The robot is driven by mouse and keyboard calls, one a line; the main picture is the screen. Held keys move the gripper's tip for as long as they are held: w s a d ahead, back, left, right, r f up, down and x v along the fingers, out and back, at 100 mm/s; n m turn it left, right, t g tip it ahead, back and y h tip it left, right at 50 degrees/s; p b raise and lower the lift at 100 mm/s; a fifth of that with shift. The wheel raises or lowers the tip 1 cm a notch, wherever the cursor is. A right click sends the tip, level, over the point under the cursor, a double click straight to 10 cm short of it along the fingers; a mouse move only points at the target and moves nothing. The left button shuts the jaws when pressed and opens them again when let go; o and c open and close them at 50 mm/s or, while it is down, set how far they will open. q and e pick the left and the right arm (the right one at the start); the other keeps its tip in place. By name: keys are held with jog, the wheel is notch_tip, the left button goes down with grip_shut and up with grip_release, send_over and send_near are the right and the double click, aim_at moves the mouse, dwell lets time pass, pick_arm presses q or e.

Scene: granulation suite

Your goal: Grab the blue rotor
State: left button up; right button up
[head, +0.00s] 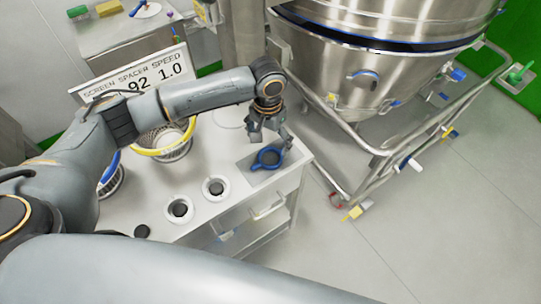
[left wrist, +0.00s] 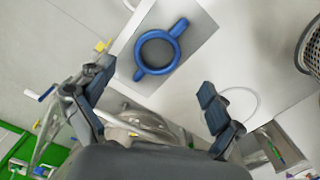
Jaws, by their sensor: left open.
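The blue rotor (head: 266,159) is a ring with two short arms sticking out. It lies on a light grey plate at the right end of the white cart top. In the left wrist view the rotor (left wrist: 158,50) is ahead of the fingers, its arms pointing to upper right and lower left. My left gripper (head: 267,128) is just above and behind the rotor in the head view. In the left wrist view my left gripper (left wrist: 150,98) has its fingers spread wide with nothing between them. My right gripper is in neither view.
The white cart top (head: 229,211) holds two white rings with dark centres and a yellow-rimmed basket (head: 163,142). A large steel vessel (head: 370,60) on a tubular frame stands close to the right. Open floor lies at lower right.

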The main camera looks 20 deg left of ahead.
aim_at(269, 162)
pick_arm(q)
jog(key=shift+w+f, duration=0.1)
jog(key=shift+f, duration=0.85)
jog(key=shift+f+p, duration=0.45)
jog(key=shift+f, duration=0.15)
jog(key=f, duration=0.2)
jog(key=f+p, duration=0.1)
jog(key=shift+s+d+f, duration=0.1)
jog(key=shift+s+f, duration=0.15)
jog(key=shift+f, duration=0.35)
jog(key=c, duration=1.5)
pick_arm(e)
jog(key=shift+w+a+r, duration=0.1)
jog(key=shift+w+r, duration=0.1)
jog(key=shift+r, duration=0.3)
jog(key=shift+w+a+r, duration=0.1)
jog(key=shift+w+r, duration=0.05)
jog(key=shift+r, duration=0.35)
pick_arm(q)
jog(key=shift+r, duration=0.1)
